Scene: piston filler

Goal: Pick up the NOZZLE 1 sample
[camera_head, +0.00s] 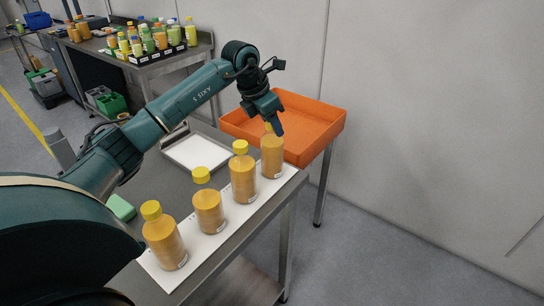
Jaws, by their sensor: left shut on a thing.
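Several orange-filled bottles with yellow caps stand in a row on a white strip (226,231) along the table's edge. From the near end they are one bottle (165,242), a second (208,208), a third (243,178) and the farthest bottle (271,158). My left gripper (273,126) points down over the farthest bottle and is shut on its cap, which it partly hides. That bottle is upright at the strip's far end. I cannot read which bottle is NOZZLE 1. My right gripper is not in view.
An orange tray (320,120) stands just behind the farthest bottle. A white tray (197,152) and a green block (120,207) lie on the table. A back bench (185,62) holds many bottles. Floor at right is clear.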

